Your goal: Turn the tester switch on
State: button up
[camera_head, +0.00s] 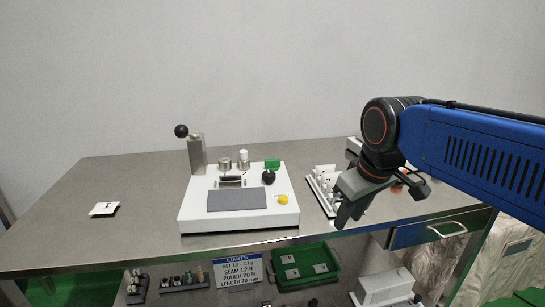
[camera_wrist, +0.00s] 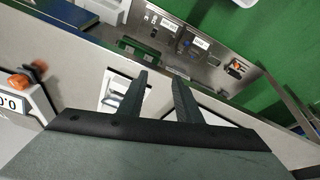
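The tester is probably the white box (camera_head: 240,222) on the steel table in the head view. It has a grey plate, a post with a black ball lever (camera_head: 181,131), a black knob (camera_head: 268,178), a green part (camera_head: 272,163) and a yellow button (camera_head: 283,199). I cannot tell which of these is the switch, or its setting. My gripper (camera_head: 347,218) is right of this box, apart from it, pointing down near the table's front edge. In the wrist view its two fingers (camera_wrist: 158,92) are apart with nothing gripped between them.
A white rack (camera_head: 322,190) with small upright parts stands beside my gripper. A white device with a numeric display (camera_wrist: 14,103) shows at the wrist view's left. A green tray (camera_head: 305,268) and a limits sign (camera_head: 238,271) are below the tabletop. The table's left side is mostly clear.

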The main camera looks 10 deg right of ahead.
jog(key=w+a+r+n+g, duration=0.1)
jog(key=w+a+r+n, duration=0.15)
jog(key=w+r, duration=0.5)
jog(key=w+a+r+n+g, duration=0.1)
jog(key=w+a+r+n, duration=0.1)
jog(key=w+r+n, duration=0.35)
notch_tip(320, 180, up, 6)
jog(key=n+g, duration=0.2)
jog(key=n, duration=0.3)
send_over(272, 159)
notch_tip(272, 159, down, 17)
jog(key=shift+f, duration=0.15)
grip_shut()
